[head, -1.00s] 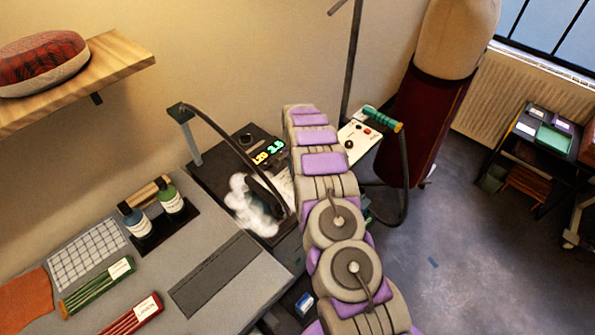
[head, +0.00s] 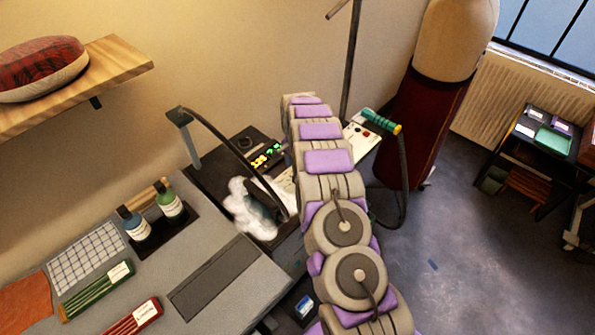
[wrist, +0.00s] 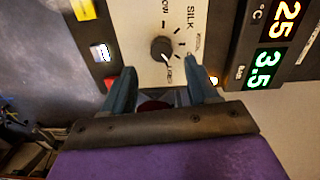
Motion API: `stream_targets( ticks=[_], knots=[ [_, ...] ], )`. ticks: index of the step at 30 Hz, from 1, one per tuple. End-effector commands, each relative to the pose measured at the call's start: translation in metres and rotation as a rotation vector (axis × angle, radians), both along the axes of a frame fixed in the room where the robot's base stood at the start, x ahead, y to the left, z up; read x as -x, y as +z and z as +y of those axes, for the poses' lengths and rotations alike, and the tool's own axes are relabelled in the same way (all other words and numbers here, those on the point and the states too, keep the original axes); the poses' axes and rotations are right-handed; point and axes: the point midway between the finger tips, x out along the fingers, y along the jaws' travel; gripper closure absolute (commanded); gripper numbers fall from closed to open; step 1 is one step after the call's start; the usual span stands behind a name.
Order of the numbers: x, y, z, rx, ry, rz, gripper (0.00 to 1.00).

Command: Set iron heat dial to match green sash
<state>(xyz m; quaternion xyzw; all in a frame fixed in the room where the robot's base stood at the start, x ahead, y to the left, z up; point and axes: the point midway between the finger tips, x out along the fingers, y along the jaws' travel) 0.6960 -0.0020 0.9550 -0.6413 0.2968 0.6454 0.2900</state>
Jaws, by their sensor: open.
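The heat dial (wrist: 161,48) is a round black knob with a white pointer line on a cream panel (wrist: 135,30) in the wrist view. Its pointer is aimed down and slightly right. SILK is printed to its upper right; smaller labels are hard to read. My gripper (wrist: 157,76) is open, its two fingers just below the dial, one to each side; I see no contact. In the head view my arm hides the gripper and dial. A green banded bundle with a white label (head: 95,290), possibly the green sash, lies on the grey table; its label is unreadable.
Lit displays reading 25 and 3.5 (wrist: 265,68) stand right of the panel. A white switch (wrist: 100,52) is on its left. A dark iron (head: 262,203) sits among white puffs. Bottles (head: 170,203) and a red bundle (head: 132,318) are on the table (head: 215,300).

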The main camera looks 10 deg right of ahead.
Motion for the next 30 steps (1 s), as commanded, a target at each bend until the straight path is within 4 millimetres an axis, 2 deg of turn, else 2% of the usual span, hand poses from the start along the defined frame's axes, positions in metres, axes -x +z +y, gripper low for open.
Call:
stream_targets(
  ticks=[1, 9, 15, 20, 30],
  knots=[
    [-0.002, 0.014, 0.000, -0.001, 0.000, -0.007, 0.41],
    [-0.003, 0.075, -0.001, 0.001, 0.000, -0.010, 0.41],
    [-0.002, 0.110, -0.001, 0.001, -0.001, -0.006, 0.41],
    [-0.001, 0.122, -0.001, 0.000, -0.001, -0.003, 0.41],
    [0.000, 0.123, 0.002, 0.000, 0.015, -0.004, 0.41]
  ],
)
